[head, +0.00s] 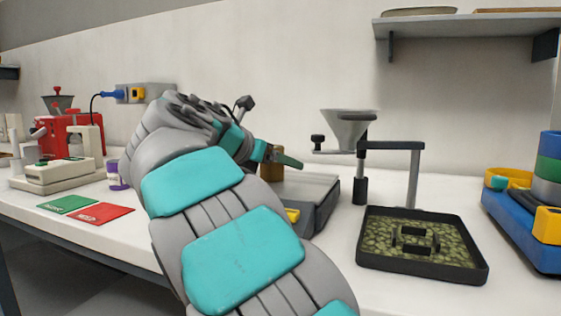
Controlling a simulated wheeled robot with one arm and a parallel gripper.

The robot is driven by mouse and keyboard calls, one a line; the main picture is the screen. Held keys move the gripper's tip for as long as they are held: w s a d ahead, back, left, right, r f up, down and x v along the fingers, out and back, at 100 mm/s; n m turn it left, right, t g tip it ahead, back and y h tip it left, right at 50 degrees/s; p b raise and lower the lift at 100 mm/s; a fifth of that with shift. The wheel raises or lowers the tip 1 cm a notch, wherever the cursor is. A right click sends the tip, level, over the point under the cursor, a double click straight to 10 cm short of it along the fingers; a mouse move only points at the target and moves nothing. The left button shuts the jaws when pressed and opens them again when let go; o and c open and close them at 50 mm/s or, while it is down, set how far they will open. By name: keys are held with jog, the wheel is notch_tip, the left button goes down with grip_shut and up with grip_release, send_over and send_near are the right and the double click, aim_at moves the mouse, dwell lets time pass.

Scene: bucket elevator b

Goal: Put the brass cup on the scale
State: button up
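The brass cup (271,173) is a small brownish shape, mostly hidden behind my gripper's fingers. It is at the rear left of a grey, flat-topped device (318,190) that looks like the scale, with a yellow part at its front. Whether the cup rests on that top or is held just above it cannot be told. My gripper (272,154) is at the cup, its teal fingers crossing in front of it. Whether the fingers are closed on the cup is not clear. My arm hides the left part of the grey device.
Right of the scale stand a funnel (348,128) on a bracket and a black tray (420,276) of green pellets. A blue base (520,232) with coloured rings is at far right. Red (101,213) and green (68,204) cards and a beige device (55,175) lie left.

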jog(key=shift+o, duration=0.9)
jog(key=shift+s+a+r, duration=0.1)
jog(key=shift+r, duration=0.05)
jog(key=p+v, duration=0.1)
jog(key=v, duration=0.4)
jog(key=p+v, duration=0.1)
jog(key=v, duration=0.4)
jog(key=shift+s+a+r, duration=0.2)
jog(key=shift+r, duration=0.15)
jog(key=shift+s+a+r, duration=0.1)
jog(key=shift+s+a, duration=0.15)
jog(key=shift+s, duration=0.15)
